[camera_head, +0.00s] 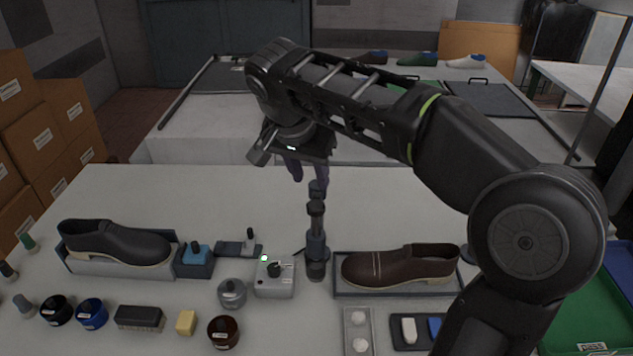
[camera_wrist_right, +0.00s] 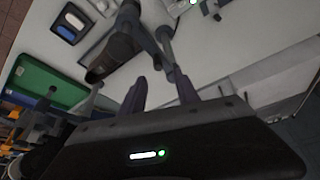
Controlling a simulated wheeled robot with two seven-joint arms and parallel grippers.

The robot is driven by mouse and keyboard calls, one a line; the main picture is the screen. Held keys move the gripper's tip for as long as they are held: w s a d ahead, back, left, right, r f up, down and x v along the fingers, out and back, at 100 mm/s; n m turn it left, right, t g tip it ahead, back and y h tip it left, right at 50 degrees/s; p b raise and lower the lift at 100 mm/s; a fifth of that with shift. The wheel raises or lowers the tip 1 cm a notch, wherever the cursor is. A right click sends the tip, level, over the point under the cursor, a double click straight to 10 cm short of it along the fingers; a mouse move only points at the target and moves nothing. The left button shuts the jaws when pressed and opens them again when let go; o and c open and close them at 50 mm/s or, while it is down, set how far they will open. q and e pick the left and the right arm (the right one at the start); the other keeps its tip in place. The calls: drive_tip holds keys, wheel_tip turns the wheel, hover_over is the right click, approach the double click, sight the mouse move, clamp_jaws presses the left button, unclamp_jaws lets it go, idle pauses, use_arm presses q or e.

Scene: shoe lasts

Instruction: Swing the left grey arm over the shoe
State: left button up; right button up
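A brown shoe (camera_head: 400,265) lies on a shallow grey tray with its toe to the left; it also shows in the right wrist view (camera_wrist_right: 112,55). A grey jointed arm (camera_head: 316,235) stands up from the table just left of this shoe, not over it; its upper part shows in the right wrist view (camera_wrist_right: 165,45). My right gripper (camera_head: 306,175) is at the top of this grey arm, fingers pointing down. In the right wrist view its fingers (camera_wrist_right: 161,92) are apart, with the grey arm's end near or between them; contact is unclear. My left gripper is out of view.
A black shoe (camera_head: 115,243) sits on a stand at the left. A grey box with a knob (camera_head: 274,277) stands close left of the grey arm. Jars, a brush (camera_head: 140,318) and a sponge line the front. My right arm hides part of the table's right side.

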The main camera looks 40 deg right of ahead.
sight(316, 195)
drive_tip(key=b+x, duration=0.3)
drive_tip(key=shift+s+a+f, duration=0.1)
drive_tip(key=shift+s+a, duration=0.05)
drive_tip(key=shift+s, duration=0.1)
drive_tip(key=p+x, duration=0.1)
drive_tip(key=x, duration=0.2)
drive_tip(key=shift+w+f, duration=0.1)
drive_tip(key=shift+f, duration=0.05)
drive_tip(key=shift+w+d+f, duration=0.15)
drive_tip(key=shift+d+f, duration=0.2)
drive_tip(key=shift+f, duration=0.15)
clamp_jaws()
idle(1.1)
